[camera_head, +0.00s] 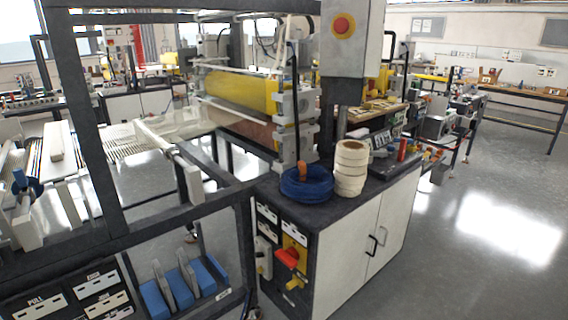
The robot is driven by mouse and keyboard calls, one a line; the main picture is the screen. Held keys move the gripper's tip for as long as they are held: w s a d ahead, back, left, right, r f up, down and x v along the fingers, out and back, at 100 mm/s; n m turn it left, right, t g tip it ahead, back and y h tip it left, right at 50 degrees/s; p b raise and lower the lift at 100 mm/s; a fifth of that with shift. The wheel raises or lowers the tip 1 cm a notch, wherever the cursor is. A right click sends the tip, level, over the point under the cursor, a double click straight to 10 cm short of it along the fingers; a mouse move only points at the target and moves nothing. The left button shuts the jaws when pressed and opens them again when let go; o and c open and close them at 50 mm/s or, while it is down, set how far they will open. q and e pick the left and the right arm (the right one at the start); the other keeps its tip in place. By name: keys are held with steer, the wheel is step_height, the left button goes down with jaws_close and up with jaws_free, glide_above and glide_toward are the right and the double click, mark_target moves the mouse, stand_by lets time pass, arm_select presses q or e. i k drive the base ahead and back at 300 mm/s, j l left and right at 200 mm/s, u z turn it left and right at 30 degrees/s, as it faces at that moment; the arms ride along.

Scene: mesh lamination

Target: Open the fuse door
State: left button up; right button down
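No door in view can be read as the fuse door for certain. A cabinet in the middle has white doors (342,262) with dark handles (373,245), and they look shut. Its dark left end carries a red and yellow rotary switch (290,257), small white label plates (267,213) and a light grey box-like part (263,257). At the lower left, a dark panel (75,292) has pale plates, one reading "PULL". Neither of my grippers shows in the head view.
On the cabinet top (318,212) stand a blue coil (306,186) and a stack of cream rolls (350,168). A grey box with a red button (343,27) hangs above. Dark frame beams (85,110) stand at the left. The grey floor (480,230) at the right is clear.

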mark_target(344, 246)
steer(key=i+l, duration=0.2)
steer(key=l, duration=0.2)
steer(key=i+l, duration=0.2)
steer(key=l, duration=0.15)
steer(key=i+l, duration=0.15)
steer(key=l, duration=0.25)
